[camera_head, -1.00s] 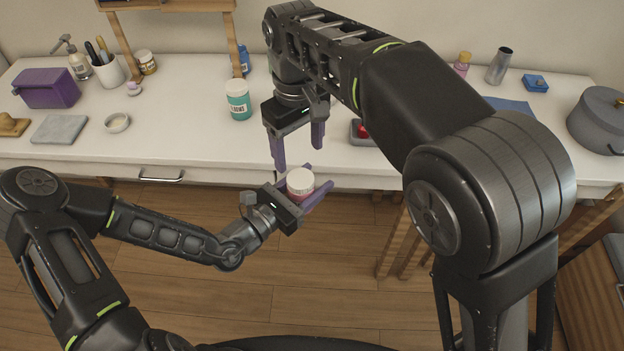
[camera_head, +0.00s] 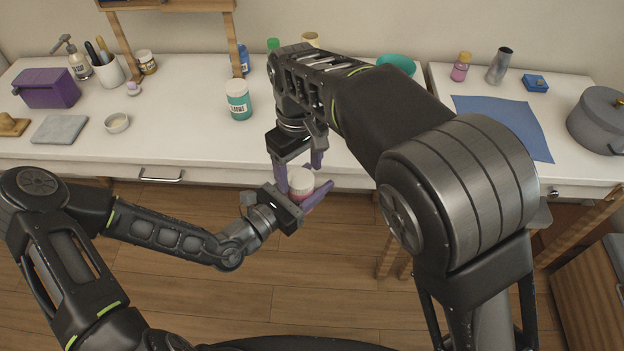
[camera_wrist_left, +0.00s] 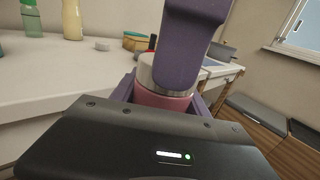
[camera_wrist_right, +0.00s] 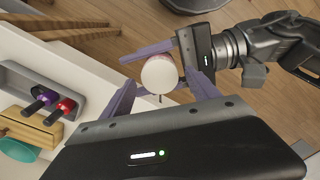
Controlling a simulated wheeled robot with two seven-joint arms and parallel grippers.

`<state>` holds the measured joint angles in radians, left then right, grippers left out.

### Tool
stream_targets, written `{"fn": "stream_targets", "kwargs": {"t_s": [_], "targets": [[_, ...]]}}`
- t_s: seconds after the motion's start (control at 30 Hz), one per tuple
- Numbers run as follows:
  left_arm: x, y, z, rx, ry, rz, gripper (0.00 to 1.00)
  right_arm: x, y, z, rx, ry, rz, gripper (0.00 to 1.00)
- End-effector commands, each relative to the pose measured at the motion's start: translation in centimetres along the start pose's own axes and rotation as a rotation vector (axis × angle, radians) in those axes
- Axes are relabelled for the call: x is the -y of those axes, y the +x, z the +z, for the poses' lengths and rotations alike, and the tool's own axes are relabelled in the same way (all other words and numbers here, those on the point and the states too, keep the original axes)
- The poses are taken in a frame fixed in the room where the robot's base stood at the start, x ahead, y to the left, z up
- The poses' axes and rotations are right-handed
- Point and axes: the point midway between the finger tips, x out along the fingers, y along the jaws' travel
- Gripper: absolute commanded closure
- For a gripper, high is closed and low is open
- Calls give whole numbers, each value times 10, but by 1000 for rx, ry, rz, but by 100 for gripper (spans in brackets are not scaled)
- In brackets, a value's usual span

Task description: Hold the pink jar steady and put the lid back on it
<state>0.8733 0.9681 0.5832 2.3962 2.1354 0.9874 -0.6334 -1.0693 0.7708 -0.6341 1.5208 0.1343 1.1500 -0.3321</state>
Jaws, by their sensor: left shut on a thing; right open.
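The pink jar (camera_head: 299,198) is upright off the table's front edge, with its white lid (camera_head: 299,177) on top. My left gripper (camera_head: 312,189) is shut around the jar body. The left wrist view shows the pink jar (camera_wrist_left: 160,98) between its purple fingers, with the lid (camera_wrist_left: 148,76) partly hidden by a right finger. My right gripper (camera_head: 299,166) is open, pointing down, its fingers either side of the lid. In the right wrist view the round lid (camera_wrist_right: 159,73) lies between the open fingers, near their tips. I cannot tell whether they touch it.
The white table (camera_head: 200,140) is behind the jar, with a teal jar (camera_head: 238,105) near its middle. A blue cloth (camera_head: 505,125) and grey pot (camera_head: 600,118) are on the right. A tray of red and purple bottles (camera_wrist_right: 42,98) shows in the right wrist view.

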Motion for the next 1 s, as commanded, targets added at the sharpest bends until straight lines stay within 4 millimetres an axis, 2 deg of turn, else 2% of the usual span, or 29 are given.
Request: {"fn": "stream_targets", "kwargs": {"t_s": [0.17,0.47,1.0], "targets": [[0,0,1,1,0,0,100,0,13,0,1,1,1,30],[0,0,1,1,0,0,100,0,14,0,0,1,1,31],[0,0,0,1,0,0,100,0,14,0,0,1,0,75]]}}
